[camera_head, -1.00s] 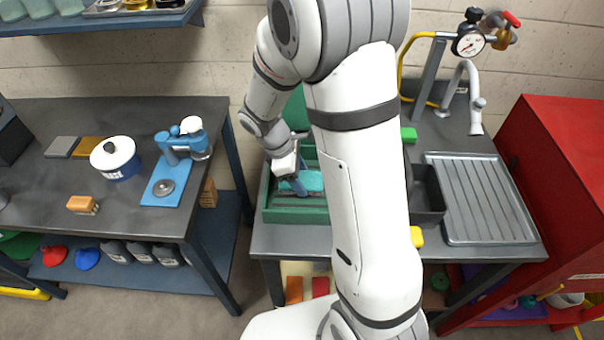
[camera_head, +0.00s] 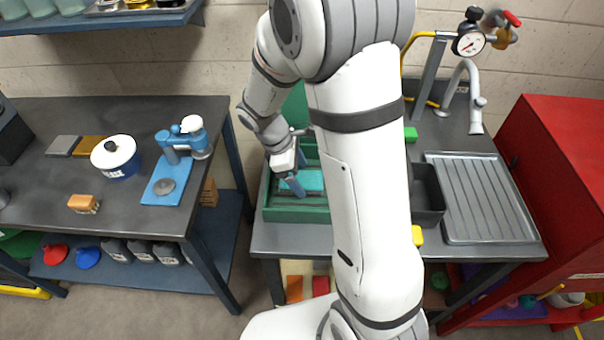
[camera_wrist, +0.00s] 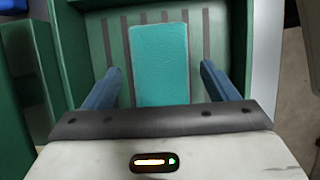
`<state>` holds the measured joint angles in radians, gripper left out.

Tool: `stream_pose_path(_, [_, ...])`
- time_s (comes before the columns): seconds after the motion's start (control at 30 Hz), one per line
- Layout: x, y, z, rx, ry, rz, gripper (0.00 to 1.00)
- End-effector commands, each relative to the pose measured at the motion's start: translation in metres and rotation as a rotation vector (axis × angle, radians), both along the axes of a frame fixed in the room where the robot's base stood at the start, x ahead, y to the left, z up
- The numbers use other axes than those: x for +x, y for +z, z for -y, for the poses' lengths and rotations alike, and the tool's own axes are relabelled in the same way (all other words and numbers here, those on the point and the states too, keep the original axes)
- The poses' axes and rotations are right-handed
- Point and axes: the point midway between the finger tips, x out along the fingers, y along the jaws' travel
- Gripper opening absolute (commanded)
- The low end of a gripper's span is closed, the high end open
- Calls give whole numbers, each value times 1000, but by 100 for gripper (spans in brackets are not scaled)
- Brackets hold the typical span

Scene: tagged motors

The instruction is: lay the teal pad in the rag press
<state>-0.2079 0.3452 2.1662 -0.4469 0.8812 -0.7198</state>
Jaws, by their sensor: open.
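The teal pad (camera_wrist: 160,62) lies flat on the slatted floor of the green rag press (camera_wrist: 82,52), seen in the wrist view. In the head view the teal pad (camera_head: 312,180) shows inside the green rag press (camera_head: 290,214), partly hidden by my arm. My gripper (camera_wrist: 160,72) is open, with one blue finger on each side of the pad and a gap on both sides. In the head view my gripper (camera_head: 298,172) is over the press, its fingers reaching down inside the walls. The right part of the press is hidden behind my arm.
A dark basin (camera_head: 428,195) and a ribbed metal drainboard (camera_head: 480,200) are right of the press. A yellow block (camera_head: 417,236) and a green block (camera_head: 410,134) are beside my arm. A separate bench (camera_head: 120,200) stands to the left across a gap.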

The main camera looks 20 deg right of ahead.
Motion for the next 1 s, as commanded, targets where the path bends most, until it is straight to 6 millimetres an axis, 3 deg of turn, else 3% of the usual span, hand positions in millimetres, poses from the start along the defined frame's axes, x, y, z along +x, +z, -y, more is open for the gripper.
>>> stream_pose_path(0.4, [10,79,-32,2,1,5,80])
stream_pose_path(0.67, [10,103,-38,6,-15,11,80])
stream_pose_path(0.83, [-14,122,-24,64,-191,110,80])
stream_pose_path(1.0, [-62,143,-5,175,-532,286,80])
